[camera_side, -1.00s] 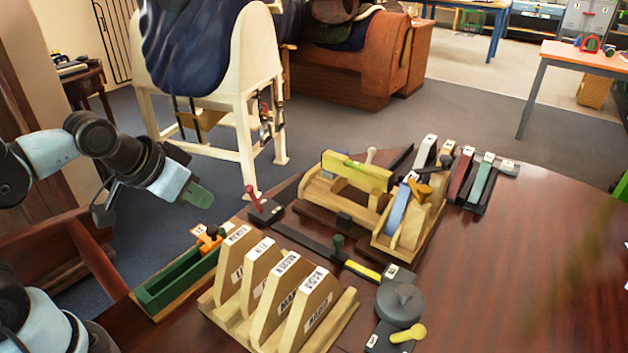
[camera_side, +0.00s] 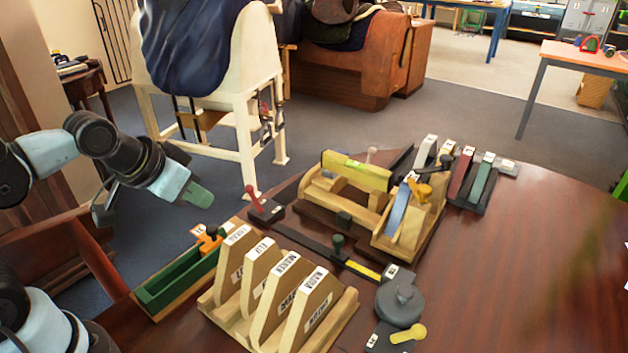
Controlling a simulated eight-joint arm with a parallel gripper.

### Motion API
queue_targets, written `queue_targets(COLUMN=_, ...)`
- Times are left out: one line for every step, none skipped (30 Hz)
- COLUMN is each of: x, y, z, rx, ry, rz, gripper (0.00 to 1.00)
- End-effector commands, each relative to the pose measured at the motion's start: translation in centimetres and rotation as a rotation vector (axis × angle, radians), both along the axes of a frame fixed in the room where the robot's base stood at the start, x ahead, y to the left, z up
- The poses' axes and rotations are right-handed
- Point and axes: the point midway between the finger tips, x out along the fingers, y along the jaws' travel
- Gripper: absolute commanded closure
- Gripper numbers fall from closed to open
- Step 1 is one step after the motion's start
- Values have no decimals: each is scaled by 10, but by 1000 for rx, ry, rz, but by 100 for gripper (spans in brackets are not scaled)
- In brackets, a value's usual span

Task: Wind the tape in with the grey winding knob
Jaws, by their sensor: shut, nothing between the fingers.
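A round dark-grey tape case (camera_side: 392,309) lies on the table at the lower right, with the small grey winding knob (camera_side: 405,291) on its top. A yellow stretch of tape (camera_side: 363,270) shows to the upper left of the case, by a plate marked 2. A yellow lever (camera_side: 409,333) sits on the base in front of the case. My gripper (camera_side: 203,197), with green fingertips, is at the left, apart from the case and knob. It is shut and empty, raised over the table's far left side.
Several labelled wooden templates (camera_side: 283,290) stand in a rack between my gripper and the tape case. A green trough (camera_side: 178,280) lies left of them. A wooden fixture with a level (camera_side: 357,171) stands behind. The table's right side is clear.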

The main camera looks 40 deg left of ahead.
Motion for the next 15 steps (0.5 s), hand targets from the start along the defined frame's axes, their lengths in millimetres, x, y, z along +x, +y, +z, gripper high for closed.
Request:
queue_targets(x=0, y=0, z=0, rx=0, ry=0, rz=0, gripper=100)
queue_targets(x=0, y=0, z=0, rx=0, ry=0, rz=0, gripper=100)
queue_targets(x=0, y=0, z=0, rx=0, ry=0, rz=0, gripper=100)
queue_targets(x=0, y=0, z=0, rx=0, ry=0, rz=0, gripper=100)
queue_targets(x=0, y=0, z=0, rx=0, ry=0, rz=0, gripper=100)
queue_targets(x=0, y=0, z=0, rx=0, ry=0, rz=0, gripper=100)
queue_targets(x=0, y=0, z=0, rx=0, ry=0, rz=0, gripper=100)
queue_targets(x=0, y=0, z=0, rx=0, ry=0, rz=0, gripper=100)
queue_targets(x=0, y=0, z=0, rx=0, ry=0, rz=0, gripper=100)
queue_targets(x=0, y=0, z=0, rx=0, ry=0, rz=0, gripper=98)
queue_targets(x=0, y=0, z=0, rx=0, ry=0, rz=0, gripper=94)
queue_targets(x=1, y=0, z=1, rx=-1, ry=1, rz=0, gripper=88)
queue_targets(x=2, y=-1, z=2, rx=-5, ry=4, rz=2, gripper=83)
queue_targets(x=3, y=-2, z=4, rx=-8, ry=8, rz=3, gripper=79)
queue_targets(x=6, y=-4, z=8, rx=-16, ry=15, rz=6, gripper=72)
